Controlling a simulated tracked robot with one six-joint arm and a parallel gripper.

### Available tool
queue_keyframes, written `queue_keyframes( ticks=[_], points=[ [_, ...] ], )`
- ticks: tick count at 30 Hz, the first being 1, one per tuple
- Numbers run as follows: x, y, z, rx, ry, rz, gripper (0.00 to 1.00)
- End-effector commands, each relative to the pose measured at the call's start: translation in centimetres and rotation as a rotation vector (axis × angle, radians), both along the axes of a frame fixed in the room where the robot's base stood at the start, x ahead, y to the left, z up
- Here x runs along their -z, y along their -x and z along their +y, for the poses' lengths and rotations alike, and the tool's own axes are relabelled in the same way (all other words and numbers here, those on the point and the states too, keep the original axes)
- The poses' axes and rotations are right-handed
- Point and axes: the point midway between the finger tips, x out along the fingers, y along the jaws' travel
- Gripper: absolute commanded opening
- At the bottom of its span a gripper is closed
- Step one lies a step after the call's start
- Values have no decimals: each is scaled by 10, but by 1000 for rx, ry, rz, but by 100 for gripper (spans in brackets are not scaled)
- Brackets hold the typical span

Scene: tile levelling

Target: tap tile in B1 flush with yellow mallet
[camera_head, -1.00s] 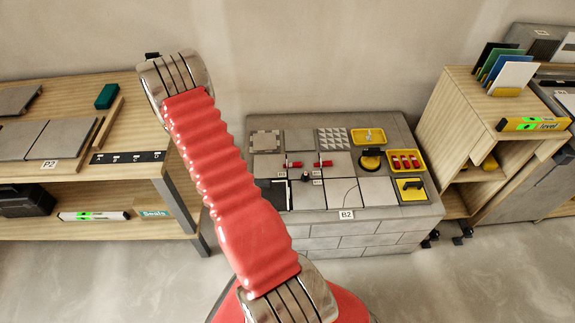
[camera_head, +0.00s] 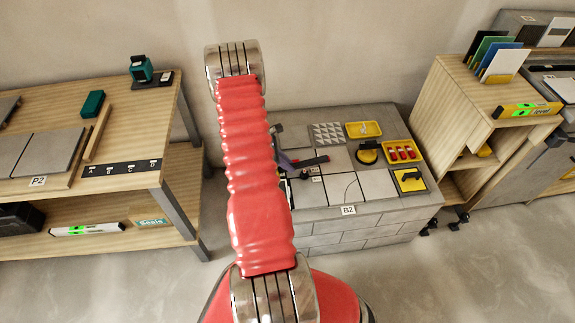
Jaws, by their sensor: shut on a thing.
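My gripper (camera_head: 291,163) shows only in part beside my red arm, low over the left middle of the grey tiled block. Grey tiles cover the block top, with a plain tile (camera_head: 338,160) and a tile with a curved line (camera_head: 345,188) right of the gripper. Small labels lie by the tool, but I cannot read B1 or tell whether its tile stands proud.
A wooden bench (camera_head: 140,125) stands left, and a wooden shelf unit (camera_head: 440,95) right.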

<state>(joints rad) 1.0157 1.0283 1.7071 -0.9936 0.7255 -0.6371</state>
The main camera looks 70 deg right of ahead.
Motion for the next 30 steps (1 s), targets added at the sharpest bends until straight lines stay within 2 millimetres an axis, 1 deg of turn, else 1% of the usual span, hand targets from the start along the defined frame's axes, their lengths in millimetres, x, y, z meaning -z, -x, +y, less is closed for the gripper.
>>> queue_keyframes(
  ticks=[7, 13, 30],
  points=[
    [0, 7, -2, 15, 1, 1, 0],
    [10, 8, -2, 17, 1, 0, 0],
    [66, 9, -2, 19, 0, 1, 0]
  ],
)
